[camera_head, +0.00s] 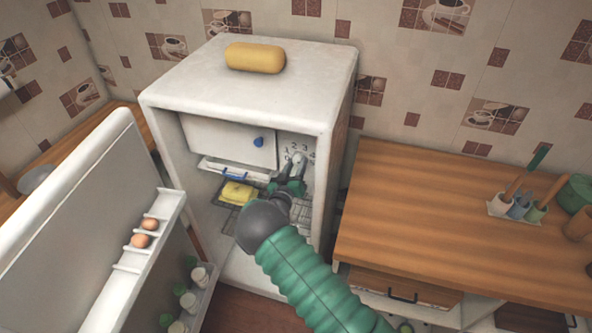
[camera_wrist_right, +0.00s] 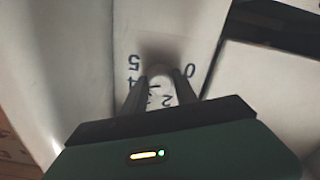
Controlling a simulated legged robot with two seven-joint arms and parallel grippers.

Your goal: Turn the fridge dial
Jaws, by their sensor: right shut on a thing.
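The white fridge (camera_head: 235,90) stands with its door (camera_head: 75,220) swung open to the left. The dial (camera_head: 298,157) is on the fridge's inner right wall, with dark numbers printed around it. My right gripper (camera_head: 291,170) reaches into the fridge and is shut on the dial. In the right wrist view, the two fingers (camera_wrist_right: 160,88) stand on either side of the pale dial knob (camera_wrist_right: 160,72). Digits from 0 to 5 show around it, some partly covered by the fingers. My left gripper is not in view.
A yellow, bread-like loaf (camera_head: 255,58) lies on the fridge top. A yellow block (camera_head: 238,193) is on the wire shelf below the freezer flap (camera_head: 230,143). Eggs (camera_head: 145,232) and bottles sit in the door. A wooden counter (camera_head: 440,210) stands to the right.

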